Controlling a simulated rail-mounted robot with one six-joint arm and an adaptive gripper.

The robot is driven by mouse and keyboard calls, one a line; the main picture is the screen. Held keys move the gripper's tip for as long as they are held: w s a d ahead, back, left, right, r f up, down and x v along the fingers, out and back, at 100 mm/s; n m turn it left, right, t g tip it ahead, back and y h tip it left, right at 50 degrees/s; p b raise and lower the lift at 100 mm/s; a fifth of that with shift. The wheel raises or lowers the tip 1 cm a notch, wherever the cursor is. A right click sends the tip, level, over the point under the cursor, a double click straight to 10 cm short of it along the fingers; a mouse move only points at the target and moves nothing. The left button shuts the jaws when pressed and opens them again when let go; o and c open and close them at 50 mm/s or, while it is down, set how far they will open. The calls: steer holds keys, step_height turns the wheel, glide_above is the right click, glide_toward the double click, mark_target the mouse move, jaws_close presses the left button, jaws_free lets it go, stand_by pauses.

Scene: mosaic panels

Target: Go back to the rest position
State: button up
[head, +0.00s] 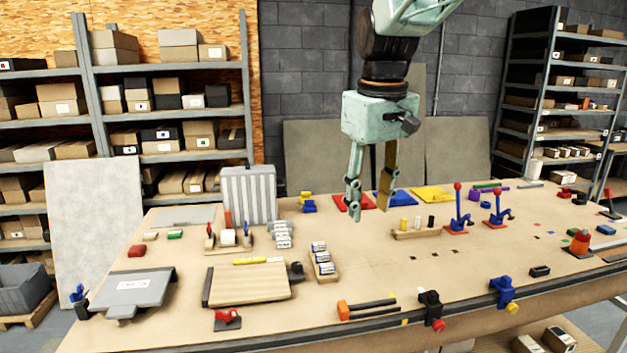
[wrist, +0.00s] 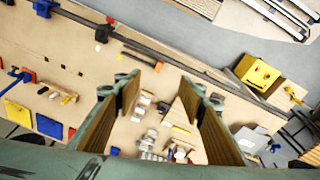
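My gripper (head: 369,196) hangs above the middle of the workbench (head: 365,285), fingers pointing down. Its two fingers stand apart with nothing between them in the head view. In the wrist view my gripper (wrist: 158,105) also shows two spread fingers, with only the bench and small parts visible far below. No object is held. The rest position is not marked in either view.
Below stand a wooden board (head: 248,285), a small rack of white-labelled parts (head: 322,262), red-handled toggle clamps (head: 459,215) and coloured panels (head: 432,194). Shelves with boxes (head: 165,110) stand behind at left. The air around my gripper is clear.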

steer(key=s+d+m+t+b, duration=0.1)
steer(key=s+d, duration=0.2)
steer(key=s, duration=0.7)
steer(key=s+d+m+b, duration=0.2)
steer(key=s+d, duration=0.1)
steer(key=s, duration=0.7)
steer(key=s+d+f+m, duration=0.1)
steer(key=s+f, duration=0.2)
steer(key=s, duration=0.3)
steer(key=s+d+f+b, duration=0.1)
steer(key=s+f, duration=0.2)
steer(key=s, duration=0.3)
steer(key=s+d+f+m+t+b, duration=0.1)
steer(key=s+f, duration=0.2)
steer(key=s, duration=0.3)
steer(key=shift+s+m, duration=0.15)
steer(key=shift+m, duration=0.15)
